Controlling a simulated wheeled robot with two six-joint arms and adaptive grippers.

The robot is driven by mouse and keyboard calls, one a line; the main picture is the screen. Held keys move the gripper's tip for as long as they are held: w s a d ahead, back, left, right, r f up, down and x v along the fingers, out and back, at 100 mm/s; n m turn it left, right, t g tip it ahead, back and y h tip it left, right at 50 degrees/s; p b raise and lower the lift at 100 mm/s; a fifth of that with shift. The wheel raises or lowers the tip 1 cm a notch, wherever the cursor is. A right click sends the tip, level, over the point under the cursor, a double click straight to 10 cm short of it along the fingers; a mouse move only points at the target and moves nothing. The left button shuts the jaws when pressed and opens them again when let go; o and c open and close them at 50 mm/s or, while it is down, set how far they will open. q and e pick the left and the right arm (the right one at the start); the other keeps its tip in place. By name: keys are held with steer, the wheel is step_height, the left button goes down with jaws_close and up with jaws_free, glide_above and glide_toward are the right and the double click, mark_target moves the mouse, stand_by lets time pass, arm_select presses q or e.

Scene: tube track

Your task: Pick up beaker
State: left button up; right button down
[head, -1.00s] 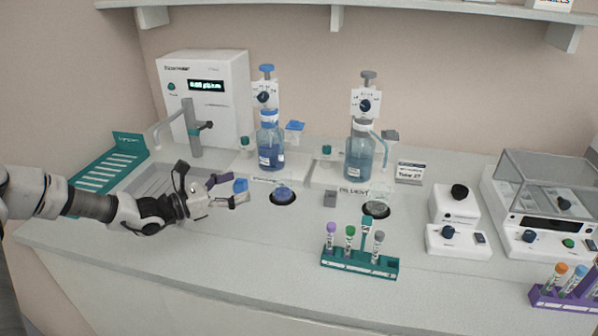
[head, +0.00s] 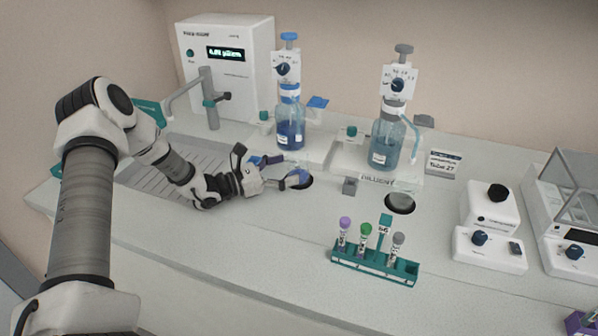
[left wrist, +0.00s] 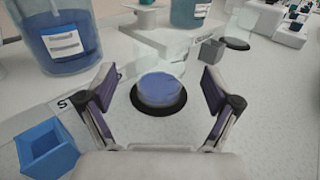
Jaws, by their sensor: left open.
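A clear beaker with blue liquid (left wrist: 160,88) stands on a round black pad (left wrist: 146,108) in the left wrist view, centred between my fingers. My left gripper (left wrist: 158,90) is open, with one finger on each side of the beaker and no visible contact. In the head view my left gripper (head: 296,174) reaches the beaker from the left, and its fingers partly hide the beaker and the pad. A second clear beaker (head: 402,190) stands on another dark pad below the diluent bottle. My right gripper is not in view.
A blue-liquid bottle (head: 290,125) and a diluent bottle (head: 388,140) with dispensers stand behind the pads. A teal tube rack (head: 375,262) is in front. A small blue open box (left wrist: 47,150) is near the left finger.

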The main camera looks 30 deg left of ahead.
mark_target(289, 168)
arm_select(q)
steer(key=x, duration=0.4)
steer(key=shift+f, duration=0.1)
steer(key=shift+s, duration=0.1)
steer(key=c, duration=1.1)
